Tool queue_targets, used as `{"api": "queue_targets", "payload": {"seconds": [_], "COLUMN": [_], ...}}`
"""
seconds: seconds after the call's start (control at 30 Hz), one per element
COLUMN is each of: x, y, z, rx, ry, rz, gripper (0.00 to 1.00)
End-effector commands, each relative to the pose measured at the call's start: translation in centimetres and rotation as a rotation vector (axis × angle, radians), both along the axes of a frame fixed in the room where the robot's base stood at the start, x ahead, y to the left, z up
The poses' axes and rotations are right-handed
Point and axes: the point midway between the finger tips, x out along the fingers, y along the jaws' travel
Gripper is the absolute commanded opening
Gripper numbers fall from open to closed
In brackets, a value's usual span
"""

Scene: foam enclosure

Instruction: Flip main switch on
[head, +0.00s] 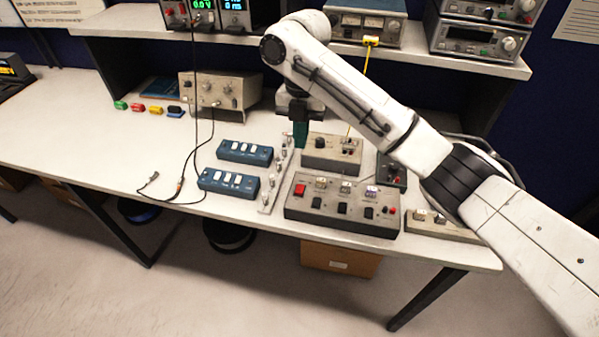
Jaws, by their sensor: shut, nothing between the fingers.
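A grey switch box (330,208) lies at the front of the bench. My gripper (300,138), with dark green fingers, points down behind the red switch in the picture, near the left end of a smaller grey box (332,153). It is shut and empty. Its height above the bench is hard to judge.
Two blue switch boxes (245,152) (228,182) and a metal strip with small knobs (277,180) stand left of the grey box. A beige instrument (220,92) stands behind. Loose cables (180,190) lie at left. The white bench (90,150) is mostly clear there.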

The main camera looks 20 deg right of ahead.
Motion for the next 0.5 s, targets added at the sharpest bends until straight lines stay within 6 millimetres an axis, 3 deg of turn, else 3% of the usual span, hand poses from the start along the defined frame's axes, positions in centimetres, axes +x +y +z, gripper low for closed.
{"api": "queue_targets", "payload": {"seconds": [0.17,0.5], "x": [-0.3,-0.9], "y": [0.3,0.7], "z": [-2.1,-8.5], "rx": [0.002,0.001], "ry": [0.003,0.004], "rz": [0.000,-0.002], "gripper": [0.00,0.00]}}
